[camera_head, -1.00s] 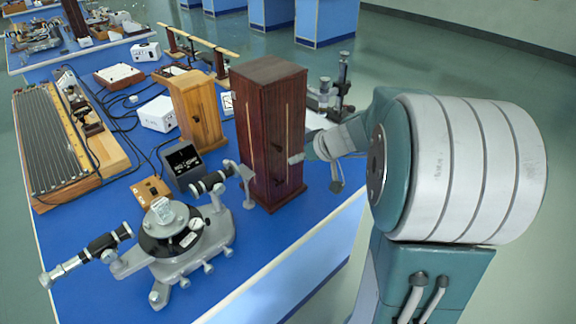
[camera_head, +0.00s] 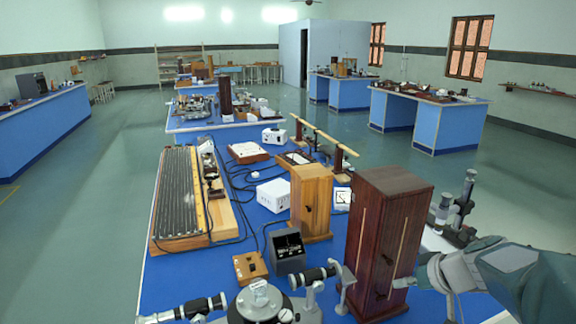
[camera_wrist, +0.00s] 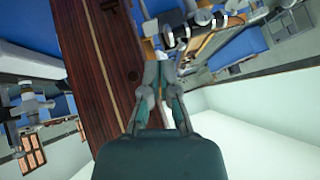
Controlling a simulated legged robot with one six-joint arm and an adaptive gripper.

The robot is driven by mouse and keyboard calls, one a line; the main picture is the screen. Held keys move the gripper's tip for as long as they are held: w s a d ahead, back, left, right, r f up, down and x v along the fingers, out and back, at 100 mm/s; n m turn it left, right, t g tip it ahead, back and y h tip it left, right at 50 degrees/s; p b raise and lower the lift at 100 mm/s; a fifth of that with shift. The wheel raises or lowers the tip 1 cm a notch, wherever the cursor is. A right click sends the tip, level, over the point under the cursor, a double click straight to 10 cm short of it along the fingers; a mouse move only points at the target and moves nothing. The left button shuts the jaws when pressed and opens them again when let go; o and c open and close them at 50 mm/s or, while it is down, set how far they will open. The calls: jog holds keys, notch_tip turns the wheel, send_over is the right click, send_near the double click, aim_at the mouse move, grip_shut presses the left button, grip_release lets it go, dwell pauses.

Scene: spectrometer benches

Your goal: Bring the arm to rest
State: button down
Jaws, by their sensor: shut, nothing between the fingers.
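My gripper (camera_head: 408,282) reaches in from the lower right in the head view, with its fingertips beside the right face of a tall dark wooden box (camera_head: 385,235). I cannot tell whether they touch it. In the wrist view my gripper (camera_wrist: 158,66) has its fingers together and nothing between them. The striped dark wood of the box (camera_wrist: 85,70) fills the left of that view, close to the fingers. My arm is bent low at the right edge of the head view, partly cut off.
A spectrometer (camera_head: 265,303) stands left of the box on the blue bench (camera_head: 180,268). A lighter wooden box (camera_head: 311,203), a black meter (camera_head: 286,250) and a microscope-like stand (camera_head: 458,208) are close by. Open floor (camera_head: 500,190) lies to the right.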

jog(key=s+a+r+m+h, duration=0.1)
jog(key=s+a+h, duration=0.1)
jog(key=s+a, duration=0.4)
jog(key=s+a+r+g+h, duration=0.1)
jog(key=s+a, duration=0.4)
jog(key=s, duration=0.7)
jog(key=shift+a+r+m+g+h, duration=0.3)
jog(key=shift+a+m+h, duration=0.1)
jog(key=shift+h, duration=0.5)
